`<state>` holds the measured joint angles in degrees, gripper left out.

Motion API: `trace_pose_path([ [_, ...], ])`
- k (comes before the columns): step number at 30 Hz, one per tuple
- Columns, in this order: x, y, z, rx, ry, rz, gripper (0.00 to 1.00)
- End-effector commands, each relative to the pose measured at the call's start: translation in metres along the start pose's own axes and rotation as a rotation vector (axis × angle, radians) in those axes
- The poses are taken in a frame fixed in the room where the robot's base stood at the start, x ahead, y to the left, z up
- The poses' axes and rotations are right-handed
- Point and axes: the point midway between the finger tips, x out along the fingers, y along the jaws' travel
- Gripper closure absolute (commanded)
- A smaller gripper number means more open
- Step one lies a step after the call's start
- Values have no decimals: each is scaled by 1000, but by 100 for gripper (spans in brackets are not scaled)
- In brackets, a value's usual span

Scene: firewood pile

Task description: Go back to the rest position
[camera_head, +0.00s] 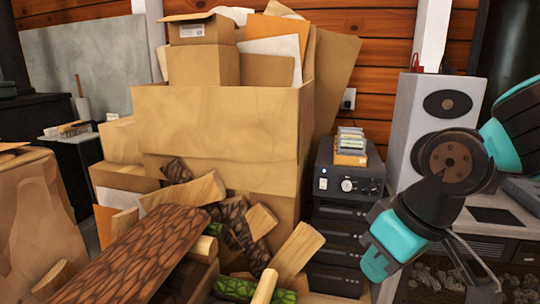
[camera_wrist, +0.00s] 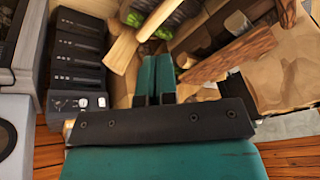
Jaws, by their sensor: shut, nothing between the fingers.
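My gripper (camera_wrist: 155,78) shows in the wrist view with its two teal fingers side by side, shut and empty. In the head view my arm reaches in from the right, and its teal end (camera_head: 378,262) hangs low in front of the black stacked units; the fingers cannot be made out clearly there. The firewood pile (camera_head: 207,240) of split logs lies left of it, apart from it. The wood also shows beyond the fingers in the wrist view (camera_wrist: 128,40), which appears upside down.
A large cardboard box (camera_head: 220,125) stands behind the wood. Black stacked units (camera_head: 345,215) carry a small tray of cases (camera_head: 351,147). A grey speaker (camera_head: 430,110) stands behind my arm. A long bark slab (camera_head: 135,260) juts toward the front. A brown paper bag (camera_head: 35,220) stands at left.

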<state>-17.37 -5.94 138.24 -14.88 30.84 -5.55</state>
Motion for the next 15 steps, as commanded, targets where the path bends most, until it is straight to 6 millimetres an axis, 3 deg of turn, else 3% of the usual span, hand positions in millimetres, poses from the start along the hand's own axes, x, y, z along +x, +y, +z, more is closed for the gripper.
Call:
trace_pose_path([
  [6,-39,-57,74,-14,-115,-158,100],
  [15,-117,-70,48,-15,-124,-163,100],
])
